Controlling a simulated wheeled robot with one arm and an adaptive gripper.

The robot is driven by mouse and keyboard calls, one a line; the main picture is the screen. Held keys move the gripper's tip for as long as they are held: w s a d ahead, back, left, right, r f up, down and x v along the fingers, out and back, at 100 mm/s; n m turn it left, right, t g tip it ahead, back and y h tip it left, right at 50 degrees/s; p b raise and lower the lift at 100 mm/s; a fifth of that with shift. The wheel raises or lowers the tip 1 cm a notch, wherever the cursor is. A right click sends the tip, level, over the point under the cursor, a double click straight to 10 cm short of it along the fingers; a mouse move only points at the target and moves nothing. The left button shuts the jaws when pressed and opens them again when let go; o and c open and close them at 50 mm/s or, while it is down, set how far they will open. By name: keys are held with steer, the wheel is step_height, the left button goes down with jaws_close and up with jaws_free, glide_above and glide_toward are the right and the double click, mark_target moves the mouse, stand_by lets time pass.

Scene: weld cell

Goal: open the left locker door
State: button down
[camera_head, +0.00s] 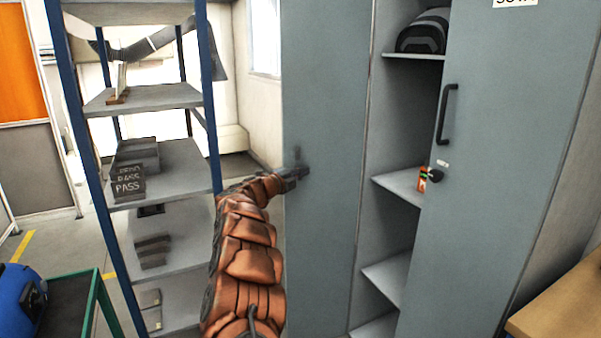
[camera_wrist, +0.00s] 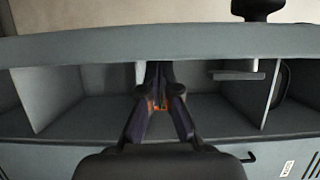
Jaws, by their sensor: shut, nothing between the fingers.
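The left locker door (camera_head: 325,110) stands swung open, its inner face toward the head camera. In the wrist view its edge is the grey band (camera_wrist: 80,48) across the top. A dark handle (camera_wrist: 258,8) shows beyond that band; it is hidden in the head view. My gripper (camera_head: 303,172) is shut and empty at the inner side of this door, near its left edge. In the wrist view the gripper (camera_wrist: 158,85) points toward the door; I cannot tell whether the tips touch it.
The right locker door (camera_head: 520,130) is closed, with a black handle (camera_head: 446,113) and a tag (camera_head: 422,180) near its lock. Locker shelves (camera_head: 400,182) are exposed; a dark helmet-like item (camera_head: 424,32) lies on top. A blue-framed rack (camera_head: 205,90) stands left, a wooden surface (camera_head: 570,300) lower right.

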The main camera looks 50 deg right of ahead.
steer(key=shift+w+d, duration=0.1)
steer(key=shift+w, duration=0.15)
steer(key=shift+d, duration=0.1)
steer(key=shift+s, duration=0.1)
stand_by(0.3)
steer(key=shift+s+a+f+b, duration=0.15)
steer(key=shift+s+a+b, duration=0.15)
steer(key=shift+b, duration=0.3)
steer(key=a+b, duration=0.3)
steer(key=a, duration=0.8)
steer(key=shift+w+b, duration=0.15)
steer(key=shift+b, duration=0.2)
